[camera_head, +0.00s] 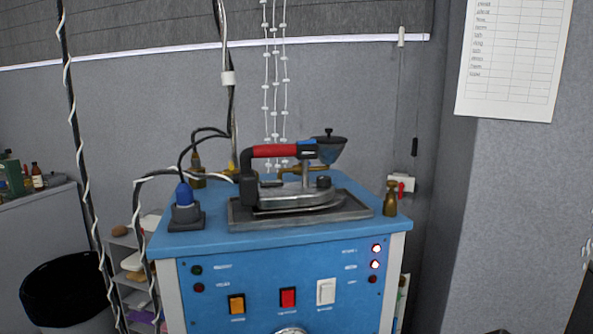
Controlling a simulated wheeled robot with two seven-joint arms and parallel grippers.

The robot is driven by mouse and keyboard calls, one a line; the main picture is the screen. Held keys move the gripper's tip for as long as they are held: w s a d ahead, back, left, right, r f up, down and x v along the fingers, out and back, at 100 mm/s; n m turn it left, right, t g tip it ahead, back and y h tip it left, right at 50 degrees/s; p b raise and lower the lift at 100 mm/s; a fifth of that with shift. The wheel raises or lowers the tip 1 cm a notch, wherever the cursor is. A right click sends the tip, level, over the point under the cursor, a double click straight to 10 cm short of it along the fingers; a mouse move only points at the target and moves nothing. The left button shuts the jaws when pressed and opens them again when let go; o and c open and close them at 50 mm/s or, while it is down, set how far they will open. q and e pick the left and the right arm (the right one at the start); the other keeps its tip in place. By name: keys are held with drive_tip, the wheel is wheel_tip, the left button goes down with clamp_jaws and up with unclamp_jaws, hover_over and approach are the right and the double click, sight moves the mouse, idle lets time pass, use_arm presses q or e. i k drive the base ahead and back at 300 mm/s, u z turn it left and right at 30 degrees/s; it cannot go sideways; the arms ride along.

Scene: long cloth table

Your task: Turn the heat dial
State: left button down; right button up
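A blue steam-iron cabinet (210,240) stands in the middle of the head view. Its front panel carries an orange switch (237,303), a red switch (288,297) and a white switch (326,291). A round silvery part (290,331), possibly the heat dial, shows at the bottom edge, mostly cut off. An iron (298,196) with a red and black handle rests on a dark tray (355,210) on top. A small dark knob (323,182) sits on the iron; I cannot tell whether it is the dial. Neither gripper is in view.
A blue-capped plug (184,195) and a brass valve (390,199) stand on the cabinet top. Cables hang at the left. A black bin (65,292) and shelves (135,275) stand left. A grey wall borders the right.

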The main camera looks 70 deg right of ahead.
sight(321, 180)
drive_tip(key=k, duration=0.95)
drive_tip(key=z, duration=1.1)
drive_tip(key=i, duration=0.5)
